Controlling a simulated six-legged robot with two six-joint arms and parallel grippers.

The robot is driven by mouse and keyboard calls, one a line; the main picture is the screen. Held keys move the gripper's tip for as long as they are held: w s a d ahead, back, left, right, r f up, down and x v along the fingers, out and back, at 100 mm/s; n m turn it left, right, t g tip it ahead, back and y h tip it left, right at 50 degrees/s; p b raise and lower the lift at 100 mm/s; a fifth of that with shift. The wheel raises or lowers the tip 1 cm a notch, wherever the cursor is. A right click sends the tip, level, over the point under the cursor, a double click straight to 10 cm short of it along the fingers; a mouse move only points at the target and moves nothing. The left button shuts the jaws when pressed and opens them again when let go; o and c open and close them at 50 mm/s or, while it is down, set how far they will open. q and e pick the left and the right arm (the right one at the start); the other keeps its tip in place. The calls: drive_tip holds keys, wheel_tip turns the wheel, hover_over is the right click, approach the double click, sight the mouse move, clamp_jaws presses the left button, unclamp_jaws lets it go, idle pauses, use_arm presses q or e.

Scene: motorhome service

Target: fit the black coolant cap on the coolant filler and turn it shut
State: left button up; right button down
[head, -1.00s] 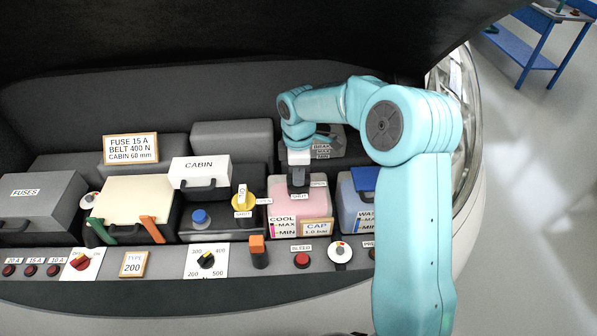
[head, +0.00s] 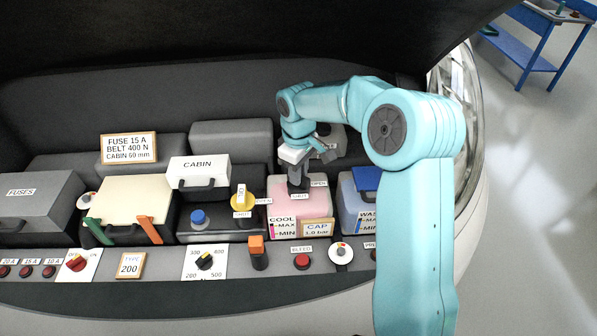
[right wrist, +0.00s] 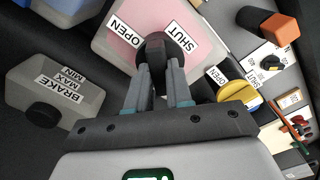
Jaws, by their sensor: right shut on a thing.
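The pink coolant tank (head: 315,206) stands right of centre in the head view, with its COOL MAX/MIN label. In the right wrist view the pink tank top (right wrist: 118,48) carries OPEN and SHUT labels. The black coolant cap (right wrist: 153,44) is between those labels, over the tank top. My right gripper (head: 297,180) points down over the tank. In the right wrist view its fingers (right wrist: 157,72) are shut on the cap. The filler neck is hidden under the cap, so its seating cannot be told. My left gripper is not in view.
The brake tank (right wrist: 62,92) with a black cap is close beside the coolant tank. A blue-white washer tank (head: 356,207) stands to its right. The dark hood overhangs the back.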

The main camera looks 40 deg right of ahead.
drive_tip(key=m, duration=0.3)
drive_tip(key=shift+f+b, duration=0.1)
drive_tip(key=shift+b, duration=0.3)
drive_tip(key=m, duration=0.4)
drive_tip(key=c, duration=0.9)
unclamp_jaws()
drive_tip(key=shift+c, duration=0.2)
wheel_tip(320, 180, up, 12)
drive_tip(key=b, duration=0.1)
drive_tip(key=shift+a, duration=0.1)
